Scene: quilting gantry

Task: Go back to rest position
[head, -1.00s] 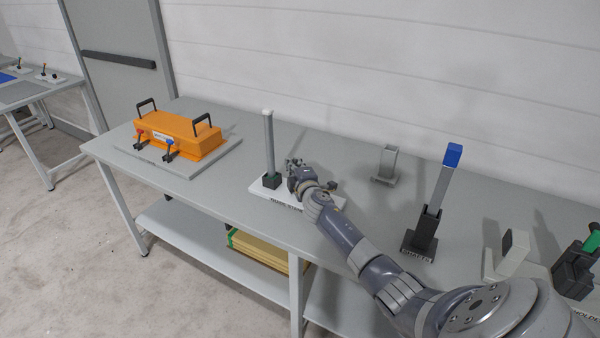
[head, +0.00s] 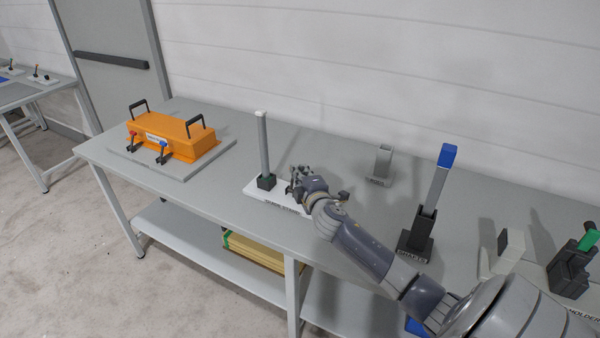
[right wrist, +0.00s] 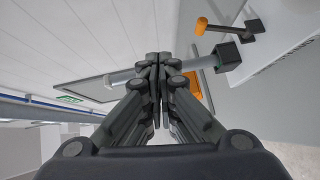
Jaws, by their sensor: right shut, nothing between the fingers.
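My right gripper (head: 297,178) is over the bench beside the white stand plate, just right of the upright grey post. In the right wrist view its fingers (right wrist: 158,72) are closed together with nothing between them. The post (head: 264,145) stands in a dark socket on the white plate (head: 262,197). In the right wrist view the post (right wrist: 205,62) passes behind the fingertips; whether they touch it cannot be told. My left gripper is in neither view.
An orange case (head: 175,137) with black handles sits on the bench's left. A blue-topped shaft (head: 438,180) stands in a dark holder, and a small grey holder (head: 381,163) is behind. A green-handled item (head: 588,240) is at far right. The bench's front middle (head: 225,205) is clear.

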